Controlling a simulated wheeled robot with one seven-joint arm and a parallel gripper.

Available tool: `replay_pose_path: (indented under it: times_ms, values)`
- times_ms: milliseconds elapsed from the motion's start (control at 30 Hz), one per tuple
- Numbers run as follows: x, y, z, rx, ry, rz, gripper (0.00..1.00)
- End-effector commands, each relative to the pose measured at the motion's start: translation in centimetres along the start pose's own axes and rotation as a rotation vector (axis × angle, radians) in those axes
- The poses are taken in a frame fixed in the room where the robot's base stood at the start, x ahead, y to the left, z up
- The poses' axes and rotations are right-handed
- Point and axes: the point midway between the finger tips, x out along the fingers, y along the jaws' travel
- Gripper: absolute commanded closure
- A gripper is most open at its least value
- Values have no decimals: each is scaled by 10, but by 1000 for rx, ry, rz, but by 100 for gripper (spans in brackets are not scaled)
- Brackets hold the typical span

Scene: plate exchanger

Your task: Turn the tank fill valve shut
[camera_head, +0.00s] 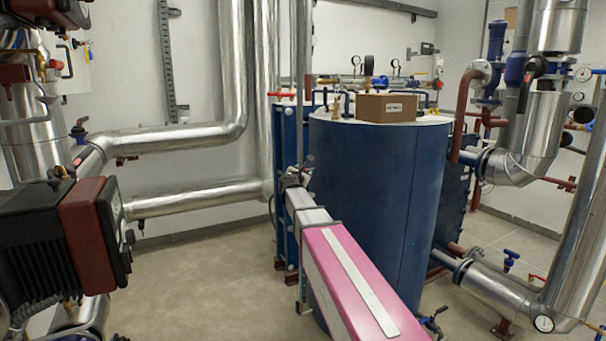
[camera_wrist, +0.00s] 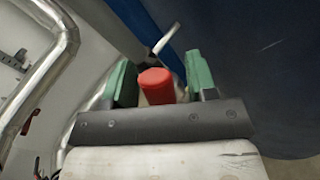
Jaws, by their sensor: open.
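In the wrist view a red rounded handle end (camera_wrist: 155,82) lies between the two green fingers of my open gripper (camera_wrist: 160,85). It looks like a valve handle, but the valve body is mostly hidden; a pale metal rod (camera_wrist: 167,38) shows beyond it. I cannot tell if this is the tank fill valve. In the head view my gripper (camera_head: 293,179) is at the left side of the blue tank (camera_head: 362,175), and the red handle there is hidden by my arm.
A cardboard box (camera_head: 386,107) sits on the tank top. A red-handled valve (camera_head: 282,95) shows behind the tank's left edge. Silver pipes (camera_head: 185,198) run at the left, and more pipes (camera_head: 505,290) at the right. A black and maroon pump (camera_head: 65,240) stands front left. Floor between is clear.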

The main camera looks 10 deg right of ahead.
Motion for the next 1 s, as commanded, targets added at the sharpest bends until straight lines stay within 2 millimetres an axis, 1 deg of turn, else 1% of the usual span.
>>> replay_pose_path:
  times_ms: [33,267,300,367,400,433,767,1000]
  values:
    - [2,0,0,0,0,0,48]
    - [2,0,0,0,0,0,48]
    - [2,0,0,0,0,0,61]
    - [2,0,0,0,0,0,80]
    - [2,0,0,0,0,0,93]
    - [2,0,0,0,0,0,100]
    - [1,-3,0,29,0,0,100]
    - [1,-13,-1,154,1,0,100]
